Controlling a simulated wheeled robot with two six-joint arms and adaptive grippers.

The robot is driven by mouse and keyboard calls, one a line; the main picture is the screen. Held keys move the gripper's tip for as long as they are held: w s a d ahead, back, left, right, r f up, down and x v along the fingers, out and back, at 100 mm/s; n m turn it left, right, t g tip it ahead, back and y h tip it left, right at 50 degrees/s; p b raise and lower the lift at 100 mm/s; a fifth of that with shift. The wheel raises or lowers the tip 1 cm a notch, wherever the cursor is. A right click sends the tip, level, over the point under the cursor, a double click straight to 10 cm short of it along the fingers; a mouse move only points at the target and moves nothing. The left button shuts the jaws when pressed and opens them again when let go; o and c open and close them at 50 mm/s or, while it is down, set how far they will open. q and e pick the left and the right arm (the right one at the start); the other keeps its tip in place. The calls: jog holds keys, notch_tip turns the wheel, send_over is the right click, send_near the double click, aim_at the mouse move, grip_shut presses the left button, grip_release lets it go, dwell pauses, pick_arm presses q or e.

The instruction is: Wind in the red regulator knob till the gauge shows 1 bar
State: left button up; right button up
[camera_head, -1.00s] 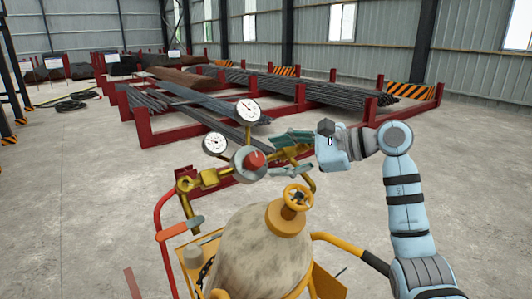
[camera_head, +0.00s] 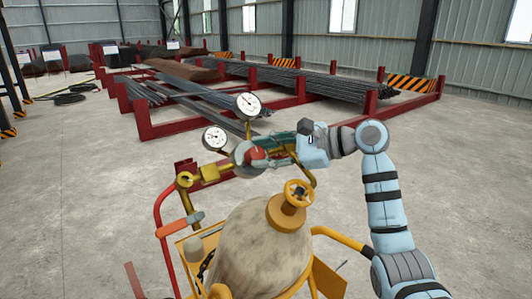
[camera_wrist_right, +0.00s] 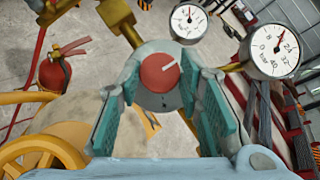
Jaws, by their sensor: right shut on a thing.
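The red regulator knob (camera_head: 255,155) sits on the front of the grey regulator body, above the gas cylinder. In the right wrist view the knob (camera_wrist_right: 159,73) carries a white mark pointing to its upper right. My right gripper (camera_head: 270,152) has come in from the right and is shut on the knob; in its wrist view the two teal fingers (camera_wrist_right: 160,88) stand on either side of it. Two white round gauges, an upper one (camera_head: 249,104) and a left one (camera_head: 215,138), face me; their figures are too small to read in the head view. My left gripper is out of view.
The cylinder (camera_head: 255,245) with its yellow handwheel (camera_head: 299,193) stands in a cart just below the gripper. A brass fitting (camera_head: 208,173) is left of the regulator. A fire extinguisher (camera_wrist_right: 66,73) shows in the wrist view.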

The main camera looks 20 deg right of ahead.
jog(key=shift+f+m, duration=0.2)
jog(key=shift+m, duration=0.1)
jog(key=m+t+b, duration=0.1)
jog(key=m, duration=0.1)
jog(key=shift+s+f+m+t, duration=0.1)
jog(key=shift+m+t, duration=0.3)
jog(key=shift+s+a+m+t+h+p, duration=0.15)
jog(key=shift+m+t+h, duration=0.35)
jog(key=shift+m, duration=0.6)
jog(key=shift+w+m+t+h+p, duration=0.1)
jog(key=shift+m+t+h+p, duration=0.15)
jog(key=shift+m+t, duration=0.65)
jog(key=shift+m, duration=0.3)
jog(key=o, duration=1.1)
jog(key=shift+s, duration=0.1)
